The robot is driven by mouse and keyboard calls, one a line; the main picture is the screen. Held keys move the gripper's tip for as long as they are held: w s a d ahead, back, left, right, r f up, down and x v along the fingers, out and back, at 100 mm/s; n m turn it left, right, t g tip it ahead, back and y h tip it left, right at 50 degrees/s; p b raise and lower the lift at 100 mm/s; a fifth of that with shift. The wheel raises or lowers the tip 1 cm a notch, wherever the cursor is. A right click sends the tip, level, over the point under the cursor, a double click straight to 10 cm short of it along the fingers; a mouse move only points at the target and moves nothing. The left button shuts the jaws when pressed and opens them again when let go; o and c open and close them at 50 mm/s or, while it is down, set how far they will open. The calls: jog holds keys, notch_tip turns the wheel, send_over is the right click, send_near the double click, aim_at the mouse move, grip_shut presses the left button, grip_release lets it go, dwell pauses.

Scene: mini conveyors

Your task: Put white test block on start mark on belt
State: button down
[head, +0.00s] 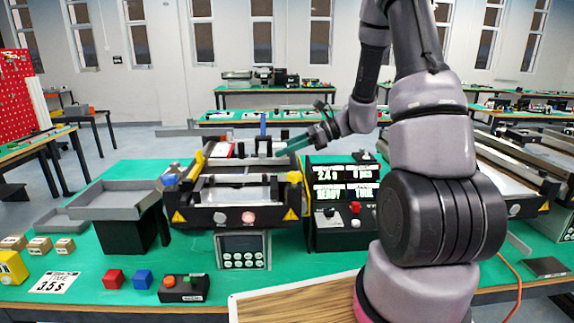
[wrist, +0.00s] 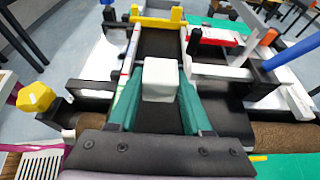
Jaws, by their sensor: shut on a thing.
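The white test block (wrist: 160,80) is held between the two teal fingers of my gripper (wrist: 157,98) in the wrist view. The gripper is above a mini conveyor, with a dark belt (wrist: 158,45) running beyond the block. In the head view my gripper (head: 290,146) reaches from the right over the far part of the conveyor (head: 205,218). The block is hard to make out there. A red and white piece (wrist: 218,37) lies at the far right in the wrist view; I cannot tell whether it is the start mark. I cannot tell whether the block touches the belt.
A grey tray (head: 118,187) stands left of the conveyor. A control box with displays (head: 345,235) stands at its right. A blue post (head: 263,124) rises near my gripper.

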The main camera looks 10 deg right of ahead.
jog(key=shift+f, duration=2.3)
jog(key=shift+f, duration=0.15)
jog(key=shift+c, duration=1.7)
grip_release()
jog(key=shift+a, duration=0.1)
